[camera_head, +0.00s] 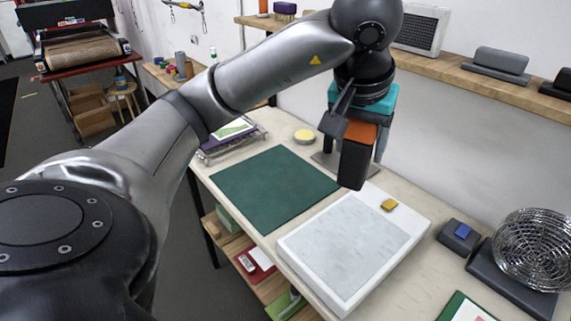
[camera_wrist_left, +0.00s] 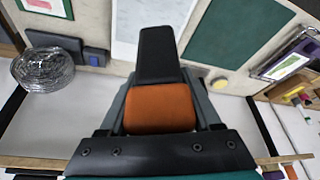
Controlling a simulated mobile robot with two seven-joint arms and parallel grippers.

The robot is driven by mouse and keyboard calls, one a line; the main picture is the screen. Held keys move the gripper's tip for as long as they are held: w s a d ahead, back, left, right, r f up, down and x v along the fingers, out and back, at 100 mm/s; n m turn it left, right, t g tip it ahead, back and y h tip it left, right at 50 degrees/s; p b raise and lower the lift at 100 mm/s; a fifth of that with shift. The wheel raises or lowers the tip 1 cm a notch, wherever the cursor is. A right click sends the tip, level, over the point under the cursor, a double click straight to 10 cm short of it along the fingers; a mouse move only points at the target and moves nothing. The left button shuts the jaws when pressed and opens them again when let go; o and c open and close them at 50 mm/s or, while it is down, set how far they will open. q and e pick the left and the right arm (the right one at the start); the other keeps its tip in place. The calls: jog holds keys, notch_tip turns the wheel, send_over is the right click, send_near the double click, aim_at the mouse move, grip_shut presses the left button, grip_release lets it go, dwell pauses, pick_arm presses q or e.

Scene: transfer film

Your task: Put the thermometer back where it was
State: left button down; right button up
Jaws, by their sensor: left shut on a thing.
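The thermometer, an orange and black block-like thing (camera_head: 362,136), is held in my left gripper (camera_head: 360,138) above the back of the worktable. Its black part points down toward the table, near the back edge of the white light box. In the left wrist view the thermometer (camera_wrist_left: 160,108) sits between the two grey fingers, its black end reaching away from me. My left gripper is shut on it. A flat grey-brown plate (camera_head: 326,161) on the table shows partly behind the gripper. My right gripper is not in view.
A wall shelf (camera_head: 480,81) runs behind.

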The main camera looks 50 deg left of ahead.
aim_at(352, 175)
pick_arm(q)
jog(key=shift+s+a+f+b, duration=0.15)
jog(key=shift+a+f+b, duration=0.15)
jog(key=shift+a+f, duration=0.35)
jog(key=f, duration=0.2)
jog(key=d+f+b, duration=0.1)
jog(key=f, duration=0.1)
jog(key=shift+d+f+b, duration=0.1)
jog(key=shift+f+b, duration=0.2)
jog(key=shift+f, duration=0.1)
notch_tip(352, 175, down, 13)
jog(key=shift+f+b, duration=0.2)
jog(key=shift+b, duration=0.55)
jog(key=shift+f, duration=0.1)
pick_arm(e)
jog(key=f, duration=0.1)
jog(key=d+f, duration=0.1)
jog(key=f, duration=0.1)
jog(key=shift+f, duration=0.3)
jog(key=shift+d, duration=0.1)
